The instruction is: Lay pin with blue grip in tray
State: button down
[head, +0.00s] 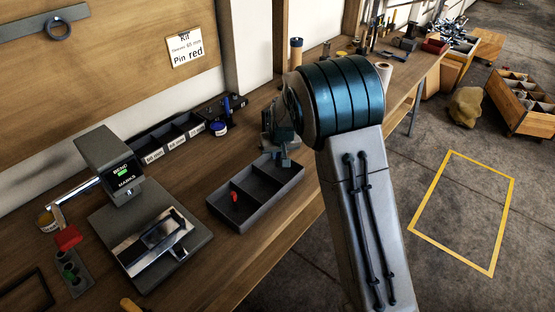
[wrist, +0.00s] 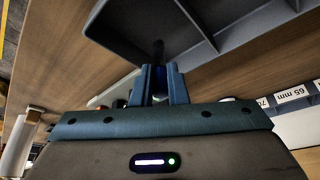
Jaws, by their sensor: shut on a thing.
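My gripper (head: 284,158) is over the far right part of the dark grey divided tray (head: 231,222) in the head view. In the wrist view its two blue fingers (wrist: 159,84) are shut on a thin dark pin with a blue grip (wrist: 159,72), its dark end pointing to the tray (wrist: 118,30). The pin is mostly hidden between the fingers, and I cannot tell whether it touches the tray. A small red item (head: 235,197) lies in the tray's near left compartment.
A marking device (head: 110,165) on a grey base stands at left. A posted card (head: 186,48) reads "Pin red". Bare wood lies between device and tray.

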aim_at(278, 161)
jog(key=shift+f, duration=1.7)
jog(key=shift+f, duration=0.2)
jog(key=c, duration=1.4)
grip_release()
jog(key=shift+c, duration=0.2)
jog(key=shift+r, duration=0.1)
